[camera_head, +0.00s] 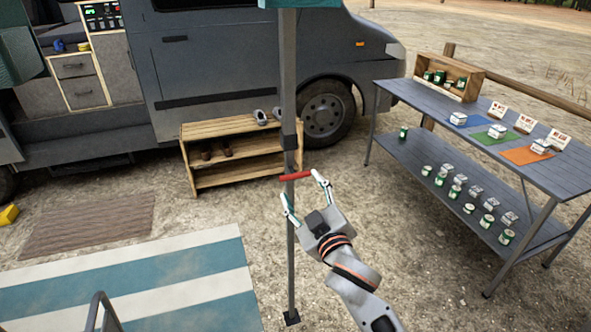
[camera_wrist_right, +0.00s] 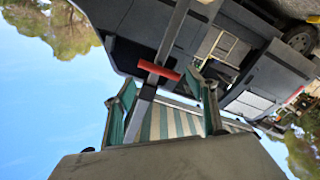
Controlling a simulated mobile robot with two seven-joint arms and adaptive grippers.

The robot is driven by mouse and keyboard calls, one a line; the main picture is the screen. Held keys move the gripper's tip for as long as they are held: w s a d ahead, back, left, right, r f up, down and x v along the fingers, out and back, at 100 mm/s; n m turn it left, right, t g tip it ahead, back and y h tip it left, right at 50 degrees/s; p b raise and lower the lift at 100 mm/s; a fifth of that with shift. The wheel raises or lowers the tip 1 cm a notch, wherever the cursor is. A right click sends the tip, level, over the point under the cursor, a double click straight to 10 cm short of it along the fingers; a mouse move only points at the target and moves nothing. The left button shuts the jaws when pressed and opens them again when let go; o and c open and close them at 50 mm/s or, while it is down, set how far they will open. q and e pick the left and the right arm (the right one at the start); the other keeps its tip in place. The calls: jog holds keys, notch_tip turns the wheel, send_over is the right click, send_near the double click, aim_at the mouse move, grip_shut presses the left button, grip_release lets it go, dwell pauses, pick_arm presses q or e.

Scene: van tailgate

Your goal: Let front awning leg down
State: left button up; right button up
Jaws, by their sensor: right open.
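The front awning leg (camera_head: 288,75) is a grey upright pole, with a dark foot (camera_head: 291,318) low in the head view. A red handle (camera_head: 295,176) sticks out crosswise from it, below a dark collar. My right gripper (camera_head: 302,187) is open, with its fingertips close to the red handle. In the right wrist view the leg (camera_wrist_right: 175,35) runs at a slant and the red handle (camera_wrist_right: 158,71) shows just beyond and between the open fingers (camera_wrist_right: 162,88). I cannot tell whether they touch it. My left gripper is not in view.
A wooden shoe rack (camera_head: 225,130) stands behind the leg, beside the grey van (camera_head: 230,60). A two-level table (camera_head: 420,95) with cans and cards is at the right. A striped mat (camera_head: 170,275) lies at the left front. Gravel near the leg's foot is clear.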

aim_at(295, 178)
jog(key=x, duration=0.7)
jog(key=shift+b, duration=0.35)
jog(key=c, duration=1.6)
